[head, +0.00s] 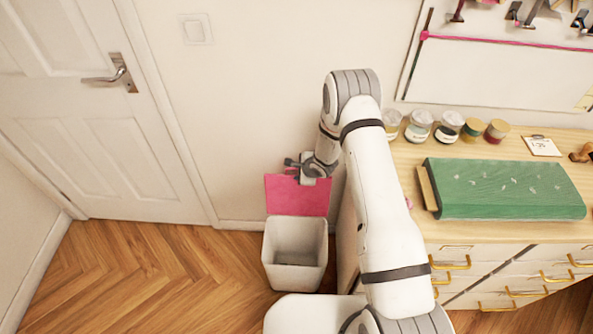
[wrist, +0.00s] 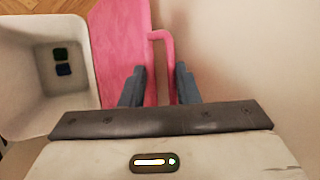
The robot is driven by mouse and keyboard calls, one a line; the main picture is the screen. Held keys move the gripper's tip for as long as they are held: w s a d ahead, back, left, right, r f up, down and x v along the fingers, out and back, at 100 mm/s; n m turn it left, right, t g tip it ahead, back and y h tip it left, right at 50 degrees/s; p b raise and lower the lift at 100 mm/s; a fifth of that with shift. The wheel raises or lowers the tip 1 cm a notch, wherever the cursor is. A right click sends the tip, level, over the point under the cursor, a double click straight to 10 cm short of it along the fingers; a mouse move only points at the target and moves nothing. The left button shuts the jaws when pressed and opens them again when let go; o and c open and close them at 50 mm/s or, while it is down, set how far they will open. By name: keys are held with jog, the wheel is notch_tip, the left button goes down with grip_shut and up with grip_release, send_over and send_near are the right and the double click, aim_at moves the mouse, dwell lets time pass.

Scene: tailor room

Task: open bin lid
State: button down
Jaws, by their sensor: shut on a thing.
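A white bin (head: 294,256) stands on the floor near the wall. Its pink lid (head: 297,196) is raised up at the back of the bin, so the bin's mouth is open. In the wrist view the lid (wrist: 119,45) has a pink loop handle (wrist: 160,36) at its edge. My gripper (head: 306,168) is at the top of the raised lid. In the wrist view its two dark fingers (wrist: 159,75) sit either side of the handle, shut on it. The open bin (wrist: 22,75) shows at the left there.
A dresser (head: 480,262) with gold handles stands to the right, bearing jars and a green fabric bolt (head: 503,189). A white door (head: 80,120) is at the left, with clear wooden floor (head: 150,275) before it.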

jog(key=shift+r, duration=0.1)
jog(key=c, duration=1.6)
grip_release()
jog(key=shift+o, duration=0.2)
jog(key=v, duration=0.7)
jog(key=shift+s+r, duration=0.25)
jog(key=shift+r, duration=0.05)
jog(key=shift+d, duration=0.1)
